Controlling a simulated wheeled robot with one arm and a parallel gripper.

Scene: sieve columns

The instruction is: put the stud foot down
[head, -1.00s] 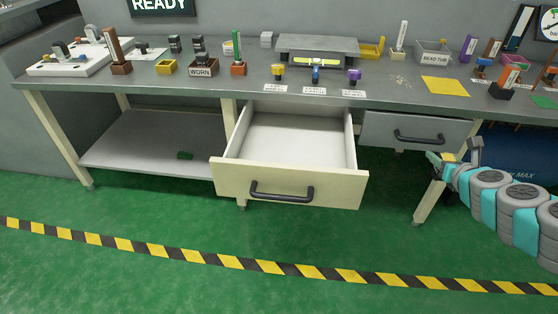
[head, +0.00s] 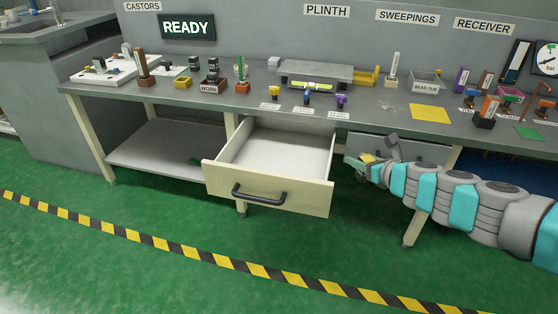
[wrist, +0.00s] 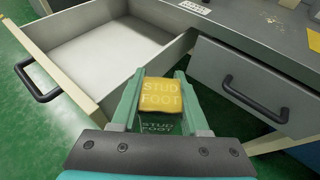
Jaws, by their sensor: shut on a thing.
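The stud foot (wrist: 160,97) is a small block with a yellow top lettered STUD FOOT. It sits between the two green fingers of my gripper (wrist: 160,112) in the wrist view, with a dark lettered face below the yellow one. In the head view my gripper (head: 362,165) is just right of the open drawer, in front of the grey drawer, and a bit of yellow shows at its tip. The stud foot hangs in the air, apart from the bench.
The open cream drawer (head: 268,188) is empty where I see inside. A shut grey drawer (wrist: 255,80) with a black handle is close by. The bench top (head: 375,100) holds a yellow mat (head: 430,114), a READ TUB bin (head: 425,82) and a WORN box (head: 211,87).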

